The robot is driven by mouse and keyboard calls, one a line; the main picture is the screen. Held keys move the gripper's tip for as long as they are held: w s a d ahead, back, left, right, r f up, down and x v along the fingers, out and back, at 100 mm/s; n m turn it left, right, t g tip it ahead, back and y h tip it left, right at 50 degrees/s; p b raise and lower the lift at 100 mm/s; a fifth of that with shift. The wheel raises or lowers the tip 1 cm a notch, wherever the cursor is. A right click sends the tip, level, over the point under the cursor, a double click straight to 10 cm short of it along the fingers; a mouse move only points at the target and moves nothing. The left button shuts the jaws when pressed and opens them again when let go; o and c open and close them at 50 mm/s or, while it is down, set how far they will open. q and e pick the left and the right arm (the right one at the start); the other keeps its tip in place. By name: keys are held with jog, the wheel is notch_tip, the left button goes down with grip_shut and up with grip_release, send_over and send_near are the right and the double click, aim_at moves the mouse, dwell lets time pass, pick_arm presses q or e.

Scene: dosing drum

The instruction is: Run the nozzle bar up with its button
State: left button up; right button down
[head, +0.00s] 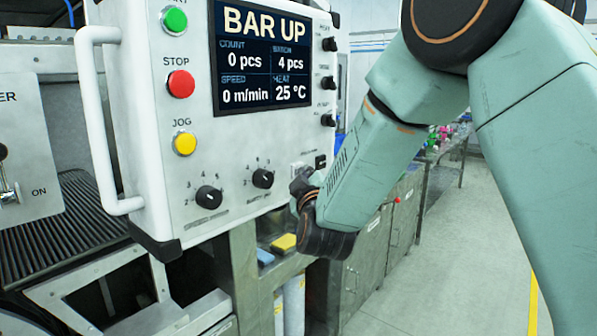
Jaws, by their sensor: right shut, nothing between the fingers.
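The white control panel (150,110) fills the left and middle of the head view. Its screen (262,55) reads BAR UP, with 0 pcs, 4 pcs, 0 m/min and 25 °C below. A small pale button (298,169) sits low on the panel's right side, and a small dark switch (320,161) is just right of it. Their labels are too small to read. My right gripper (303,184) is shut and empty, its tips at the panel face just below the pale button. I cannot tell whether they touch it. My left gripper is out of view. The nozzle bar is not recognisable here.
The panel also carries a green button (174,20), a red STOP button (181,83), a yellow JOG button (185,143) and several black knobs (209,197). A white handle (98,120) sticks out on the left. Grey cabinets (385,235) stand behind my right arm. Floor at right is clear.

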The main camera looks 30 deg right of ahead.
jog(key=shift+s+d, duration=0.25)
jog(key=shift+s, duration=0.3)
jog(key=s, duration=0.1)
jog(key=s+d, duration=0.1)
jog(key=s, duration=0.1)
jog(key=s+p, duration=0.1)
jog(key=shift+s+d, duration=0.2)
jog(key=shift+d, duration=0.2)
jog(key=shift+w, duration=0.1)
dwell(0.3)
